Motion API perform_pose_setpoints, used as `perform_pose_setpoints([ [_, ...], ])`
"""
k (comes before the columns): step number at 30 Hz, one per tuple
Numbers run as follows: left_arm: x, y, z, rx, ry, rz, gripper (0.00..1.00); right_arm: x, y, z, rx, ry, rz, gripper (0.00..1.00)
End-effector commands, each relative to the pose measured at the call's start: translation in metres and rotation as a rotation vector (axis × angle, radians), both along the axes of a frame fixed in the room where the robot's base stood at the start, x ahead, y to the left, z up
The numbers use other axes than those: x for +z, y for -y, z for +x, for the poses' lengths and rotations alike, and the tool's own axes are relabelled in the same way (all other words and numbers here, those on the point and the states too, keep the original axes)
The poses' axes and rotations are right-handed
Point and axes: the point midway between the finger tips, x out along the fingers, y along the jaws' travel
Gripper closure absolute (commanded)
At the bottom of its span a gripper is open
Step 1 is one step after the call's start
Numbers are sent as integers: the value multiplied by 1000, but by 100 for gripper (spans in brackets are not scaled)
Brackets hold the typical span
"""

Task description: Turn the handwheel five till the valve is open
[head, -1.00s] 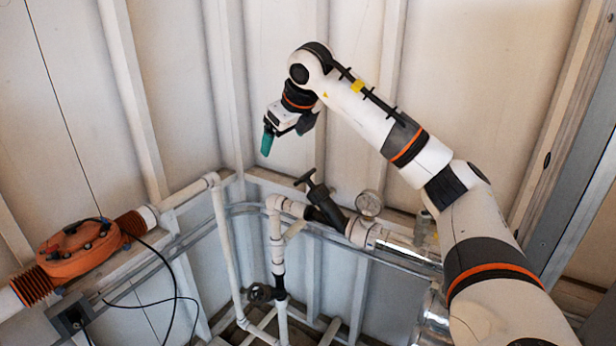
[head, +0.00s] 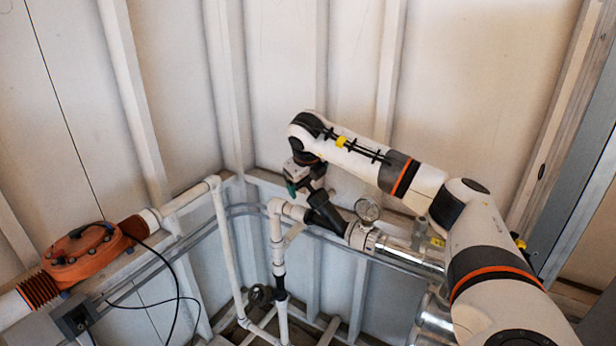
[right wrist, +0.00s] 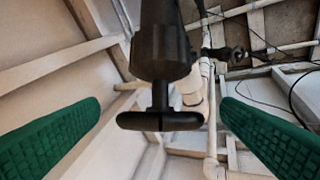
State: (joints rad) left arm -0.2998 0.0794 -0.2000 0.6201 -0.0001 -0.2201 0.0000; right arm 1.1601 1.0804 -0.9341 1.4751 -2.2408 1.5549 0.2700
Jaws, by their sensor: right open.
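A black valve (head: 325,210) with a T-shaped handle stands out at a slant from the white pipe. In the right wrist view its black T-handle (right wrist: 160,121) lies between my two green fingers, with a gap on both sides. My right gripper (head: 292,188) is open at the top of this valve and hides most of the handle in the head view; in the right wrist view the gripper (right wrist: 160,106) touches nothing that I can see. A small dark round handwheel (head: 258,295) sits lower on the vertical pipe. No number shows on either. My left gripper is not in view.
A pressure gauge (head: 367,210) stands just right of the black valve, on a shiny metal pipe (head: 405,250). An orange flanged unit (head: 82,257) with black cables lies at the left.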

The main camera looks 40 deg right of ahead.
Motion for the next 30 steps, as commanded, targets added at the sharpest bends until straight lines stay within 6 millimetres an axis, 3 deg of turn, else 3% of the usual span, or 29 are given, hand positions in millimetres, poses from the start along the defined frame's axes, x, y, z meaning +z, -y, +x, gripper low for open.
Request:
perform_pose_setpoints([
  [11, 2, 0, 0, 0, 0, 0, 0, -8, 3, 3, 0, 0, 0, 13],
  [12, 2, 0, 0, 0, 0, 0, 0, -8, 3, 3, 0, 0, 0, 14],
  [20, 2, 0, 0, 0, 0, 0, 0, -7, 3, 3, 0, 1, 0, 56],
  [30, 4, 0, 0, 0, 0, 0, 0, -5, 5, 3, 47, -12, 47, 56],
])
